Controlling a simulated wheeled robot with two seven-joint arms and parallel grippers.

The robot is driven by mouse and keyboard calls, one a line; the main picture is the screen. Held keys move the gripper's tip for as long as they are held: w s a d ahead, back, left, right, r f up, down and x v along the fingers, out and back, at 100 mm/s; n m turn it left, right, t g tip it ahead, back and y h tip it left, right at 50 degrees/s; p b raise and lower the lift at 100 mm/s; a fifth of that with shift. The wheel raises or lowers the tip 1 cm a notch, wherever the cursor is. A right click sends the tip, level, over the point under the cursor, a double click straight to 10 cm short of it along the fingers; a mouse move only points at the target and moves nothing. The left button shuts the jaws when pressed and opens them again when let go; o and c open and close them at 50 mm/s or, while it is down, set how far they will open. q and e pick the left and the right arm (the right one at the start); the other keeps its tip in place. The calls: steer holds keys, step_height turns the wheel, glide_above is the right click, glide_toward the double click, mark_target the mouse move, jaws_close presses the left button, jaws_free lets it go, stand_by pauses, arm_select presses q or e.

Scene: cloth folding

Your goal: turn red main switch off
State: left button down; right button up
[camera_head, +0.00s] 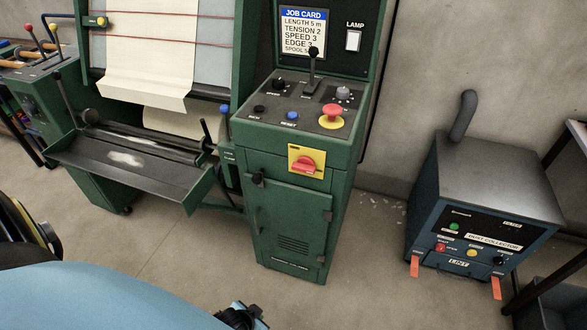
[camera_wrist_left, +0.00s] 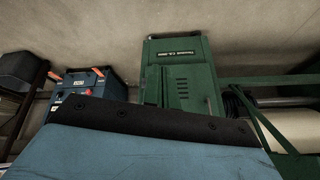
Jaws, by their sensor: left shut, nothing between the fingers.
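The red main switch (camera_head: 306,165) is a rotary knob on a yellow plate on the front of the green control cabinet (camera_head: 290,215). Its handle looks roughly level; the marks around it are too small to read. My left gripper (camera_head: 246,318) shows only in part at the bottom edge of the head view, dark and low in front of the cabinet, well apart from the switch. It is shut and empty. The left wrist view looks upside down at the cabinet's lower door (camera_wrist_left: 182,85); my own blue and black part covers its lower half. My right gripper is not in view.
A red mushroom button (camera_head: 331,115), a black lever (camera_head: 313,65) and small knobs sit on the panel above. A tray (camera_head: 140,165) juts out left. A blue dust collector (camera_head: 480,215) stands right. The floor before the cabinet is clear.

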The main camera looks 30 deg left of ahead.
arm_select(q)
steer(key=w+a+r+n+t+b, duration=0.1)
steer(key=w+a+r+t, duration=0.15)
steer(key=w+r, duration=0.85)
steer(key=w+a+r+n+t+y+b, duration=0.1)
steer(key=w+r+t, duration=0.2)
steer(key=r, duration=1.1)
steer(key=w+a+r+n+t+y+b, duration=0.1)
steer(key=w+r+t, duration=0.3)
steer(key=r, duration=1)
steer(key=w+n+y, duration=0.1)
steer(key=w, duration=0.1)
steer(key=shift+w, duration=0.35)
steer(key=shift+r, duration=0.1)
